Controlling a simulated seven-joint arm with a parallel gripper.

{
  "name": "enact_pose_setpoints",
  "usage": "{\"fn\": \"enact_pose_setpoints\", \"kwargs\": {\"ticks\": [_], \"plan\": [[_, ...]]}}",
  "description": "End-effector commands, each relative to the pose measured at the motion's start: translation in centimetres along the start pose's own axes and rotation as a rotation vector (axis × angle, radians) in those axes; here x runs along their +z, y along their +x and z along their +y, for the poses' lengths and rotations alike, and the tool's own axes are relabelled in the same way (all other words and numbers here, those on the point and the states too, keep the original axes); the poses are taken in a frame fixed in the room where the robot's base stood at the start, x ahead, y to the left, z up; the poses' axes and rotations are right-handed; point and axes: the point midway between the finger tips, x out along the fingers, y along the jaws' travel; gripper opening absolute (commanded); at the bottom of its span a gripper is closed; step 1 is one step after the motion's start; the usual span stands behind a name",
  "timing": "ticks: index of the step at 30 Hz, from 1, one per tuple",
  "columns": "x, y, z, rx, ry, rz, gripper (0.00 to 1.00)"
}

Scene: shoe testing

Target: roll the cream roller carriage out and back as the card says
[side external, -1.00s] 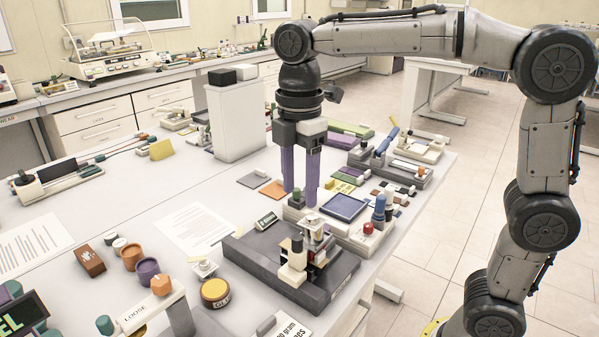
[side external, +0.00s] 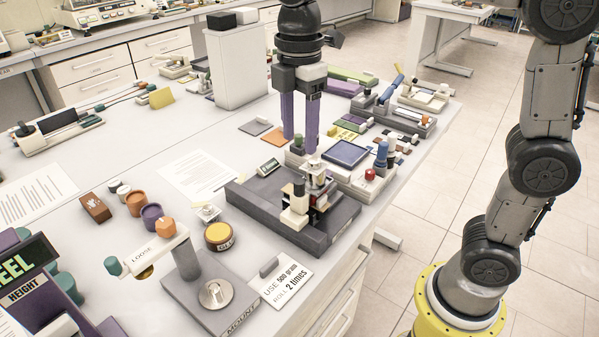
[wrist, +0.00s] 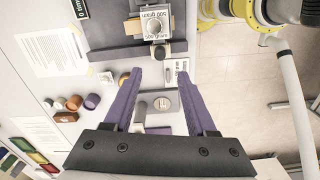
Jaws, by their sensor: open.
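The cream roller carriage (side external: 294,217) is on a long dark grey base (side external: 262,219) in the side view, with a dark knob on its near post. A weight block marked 500 gram (wrist: 156,22) shows on the device in the wrist view. My gripper (side external: 300,150) points down with two purple fingers apart and nothing between them. In the side view it shows behind the carriage; in the wrist view its fingertips (wrist: 160,73) are clear of the device. The card (side external: 284,284) reads USE 500 gram, ROLL 2 times, and lies in front of the base.
A mounting plate with a steel disc (side external: 215,293) is at the front. A yellow-topped jar (side external: 219,236) and a cream arm marked LOOSE (side external: 147,256) stand left of the base. A blue-screened unit (side external: 346,153) is behind it.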

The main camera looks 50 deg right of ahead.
Motion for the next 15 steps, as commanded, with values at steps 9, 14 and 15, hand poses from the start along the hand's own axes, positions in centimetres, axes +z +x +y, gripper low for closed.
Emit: {"fn": "enact_pose_setpoints", "kwargs": {"ticks": [9, 14, 15], "plan": [[0.0, 6.4, -0.1, -0.004, 0.0, -0.002, 0.57], [0.0, 8.9, 0.0, -0.002, 0.0, -0.001, 0.57], [0.0, 9.3, 0.0, -0.002, 0.0, -0.001, 0.57]]}}
